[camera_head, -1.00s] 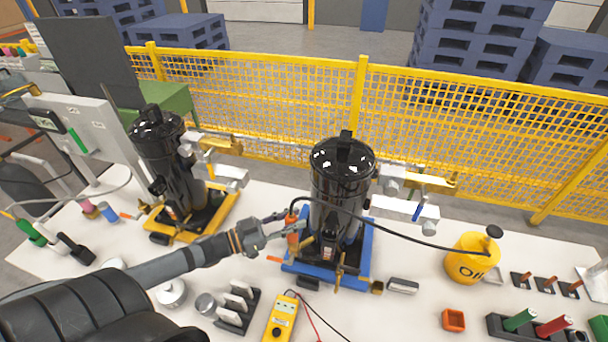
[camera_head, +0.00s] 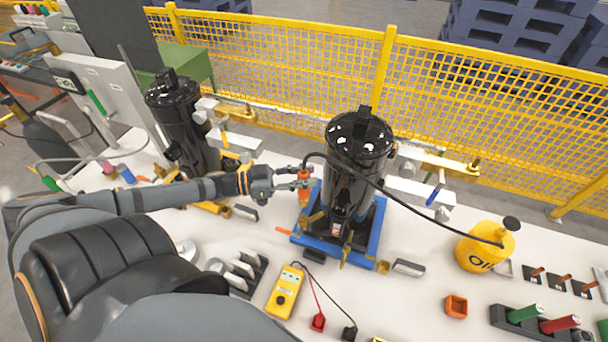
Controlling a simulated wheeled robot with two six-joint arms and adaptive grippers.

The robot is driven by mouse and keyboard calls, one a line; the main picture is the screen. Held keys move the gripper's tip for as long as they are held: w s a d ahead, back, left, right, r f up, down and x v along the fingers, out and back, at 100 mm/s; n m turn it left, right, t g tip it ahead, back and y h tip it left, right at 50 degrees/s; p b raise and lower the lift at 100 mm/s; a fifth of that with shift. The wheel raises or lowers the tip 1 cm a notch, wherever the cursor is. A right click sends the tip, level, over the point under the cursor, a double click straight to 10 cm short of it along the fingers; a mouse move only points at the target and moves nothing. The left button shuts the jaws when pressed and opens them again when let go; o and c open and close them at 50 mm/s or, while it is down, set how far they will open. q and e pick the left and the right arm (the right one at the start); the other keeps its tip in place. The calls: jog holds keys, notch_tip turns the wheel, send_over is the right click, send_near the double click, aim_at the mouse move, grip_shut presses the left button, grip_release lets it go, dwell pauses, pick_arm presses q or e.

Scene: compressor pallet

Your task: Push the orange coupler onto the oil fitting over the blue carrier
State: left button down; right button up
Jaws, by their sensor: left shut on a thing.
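The blue carrier (camera_head: 374,232) stands on the white table and bears a black compressor (camera_head: 352,160). My left gripper (camera_head: 298,178) comes in from the left and is shut on the orange coupler (camera_head: 304,187) at the left side of this compressor, above the carrier's edge. A black hose (camera_head: 400,201) runs from near the coupler across the compressor to the yellow oil can (camera_head: 484,247) on the right. The oil fitting is not clearly visible; I cannot tell whether the coupler touches it. My right gripper is not in view.
A second black compressor on a yellow carrier (camera_head: 208,207) stands to the left, behind my left arm. A yellow multimeter (camera_head: 285,290) with leads lies in front. A yellow mesh fence (camera_head: 300,80) closes off the back.

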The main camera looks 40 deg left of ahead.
aim_at(304, 195)
pick_arm(q)
notch_tip(304, 195, down, 4)
jog(key=b, duration=0.3)
dwell(0.7)
jog(key=shift+f+b, duration=1.9)
jog(key=shift+f, duration=0.1)
dwell(0.5)
jog(key=c, duration=0.9)
grip_release()
jog(key=shift+r, duration=0.1)
jog(key=shift+c, duration=0.2)
